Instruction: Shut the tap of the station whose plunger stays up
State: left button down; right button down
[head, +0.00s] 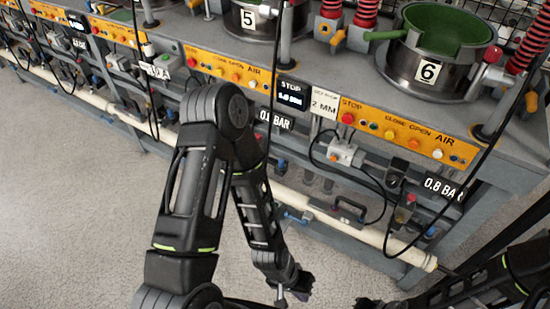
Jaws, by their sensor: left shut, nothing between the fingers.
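Station 6 (428,72), a steel pot with a green inside, stands at the right of the bench. Station 5 (248,20) is cut off by the top edge. I cannot tell which plunger stays up. Below station 6 are small fittings with a red part (410,200) and a blue part (431,232). A blue fitting (296,215) sits on the white pipe (330,219) below station 5. I cannot tell which fitting is a tap. My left gripper (293,297) is shut and empty, low in front of the bench. My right gripper (368,303) is mostly cut off below.
Yellow button panels (405,134) line the bench front, with black pressure signs (445,188) below them. Black cables hang in loops before the lower frame. Red springs (531,45) flank station 6. The grey floor (70,210) at left is clear.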

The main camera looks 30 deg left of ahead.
aim_at(304, 222)
jog(key=u, duration=1.3)
jog(key=z, duration=1.15)
jog(key=i+j+u, duration=0.1)
jog(key=j, duration=0.2)
jog(key=i+j+u, duration=0.15)
jog(key=i+j, duration=0.05)
jog(key=j, duration=0.05)
